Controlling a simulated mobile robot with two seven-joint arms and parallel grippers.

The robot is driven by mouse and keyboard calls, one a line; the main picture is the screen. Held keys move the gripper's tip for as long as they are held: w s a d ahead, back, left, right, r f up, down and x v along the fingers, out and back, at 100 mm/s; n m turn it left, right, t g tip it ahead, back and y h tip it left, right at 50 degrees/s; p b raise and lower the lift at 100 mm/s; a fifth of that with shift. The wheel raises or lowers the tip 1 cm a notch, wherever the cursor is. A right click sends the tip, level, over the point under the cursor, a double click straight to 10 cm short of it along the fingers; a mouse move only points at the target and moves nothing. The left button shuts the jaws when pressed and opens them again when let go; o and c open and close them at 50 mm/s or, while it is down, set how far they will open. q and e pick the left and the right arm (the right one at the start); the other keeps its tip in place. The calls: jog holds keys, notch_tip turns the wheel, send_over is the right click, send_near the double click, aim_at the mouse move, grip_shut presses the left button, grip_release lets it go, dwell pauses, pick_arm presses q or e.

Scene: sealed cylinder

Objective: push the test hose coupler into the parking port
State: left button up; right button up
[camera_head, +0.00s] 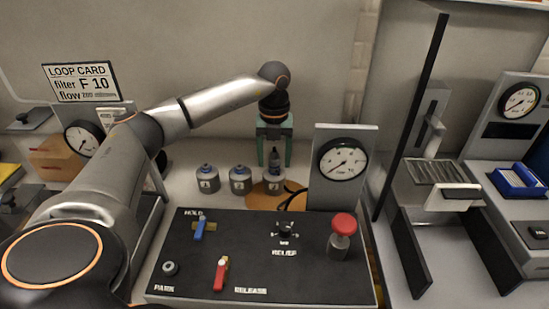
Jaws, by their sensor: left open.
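The control panel (260,250) has a round parking port (170,268) above the word PARK at its front left. My left gripper (274,163) points down behind the panel, its teal fingers apart on either side of a dark upright piece (273,155). This piece seems to be the test hose coupler, standing on or just behind a grey canister (271,174); I cannot tell which. No contact with the fingers can be made out. A black hose (294,196) loops near the canister's foot. My right gripper is not in view.
Two more canisters (208,179) (240,180) stand left of it. The panel carries a blue lever (199,230), a red lever (221,273), a relief knob (285,230) and a red button (343,224). A pressure gauge (343,160) stands behind. A dark post (412,115) rises at right.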

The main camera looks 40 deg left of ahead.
aim_at(275, 151)
pick_arm(q)
grip_shut()
dwell(0.4)
jog(key=shift+r, duration=0.15)
dwell(1.0)
jog(key=shift+r+p, duration=2.75)
jog(key=shift+r, duration=0.15)
